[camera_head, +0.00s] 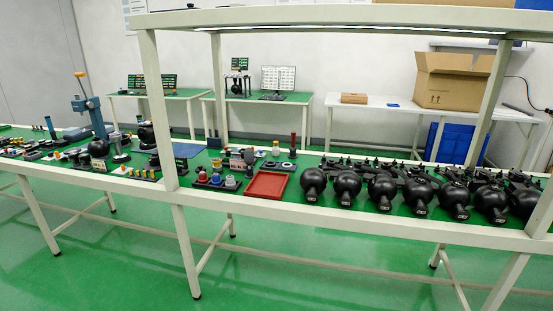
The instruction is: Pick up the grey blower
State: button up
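Small rounded items stand in a dark holder on the green-topped workbench, just left of the red tray. One is red (202,176), one is blue (215,179), and a pale greyish one (231,183) stands at the right end. The greyish one could be the grey blower, but it is too small to tell. My gripper is not in view, and nothing is seen touching these items.
The red tray (248,194) looks empty. Several black round gimbal cameras (347,184) line the bench to its right. Frame posts (160,110) and an overhead beam cross the view. Small parts crowd the bench's left. Green floor (120,270) is clear in front.

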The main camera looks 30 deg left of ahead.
aim_at(248, 154)
jog(key=z, duration=1.6)
jog(key=i, duration=0.1)
jog(key=u, duration=3.05)
jog(key=k, duration=0.9)
jog(key=u, duration=0.2)
jog(key=i, duration=0.9)
jog(key=z, duration=0.1)
